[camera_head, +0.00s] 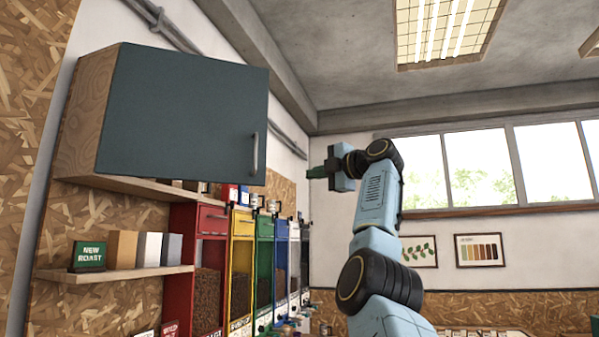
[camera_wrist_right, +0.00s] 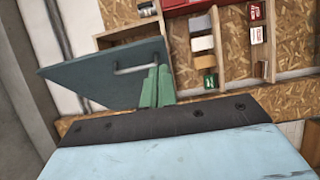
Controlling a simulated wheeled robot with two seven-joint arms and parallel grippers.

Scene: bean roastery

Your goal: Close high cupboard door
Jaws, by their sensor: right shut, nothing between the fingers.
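The high cupboard (camera_head: 85,115) hangs on the left wall, with a wooden side and a dark teal door (camera_head: 180,115). The door stands partly open, swung out from the wooden bottom panel, with its hinge side at the left. Its upright grey handle (camera_head: 255,152) is near the right edge. My right gripper (camera_head: 314,172) is raised to the right of that edge, shut and empty, apart from the door in the head view. In the right wrist view, the green fingers (camera_wrist_right: 155,84) overlap the door (camera_wrist_right: 95,80) near its handle (camera_wrist_right: 137,68); contact cannot be told. My left gripper is out of view.
Below the cupboard, a shelf (camera_head: 120,274) holds a "New Roast" sign (camera_head: 88,256) and several boxes. A row of coloured bean dispensers (camera_head: 241,265) runs along the wall. Windows (camera_head: 480,170) are at the back right. The air between my right gripper and the door looks clear.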

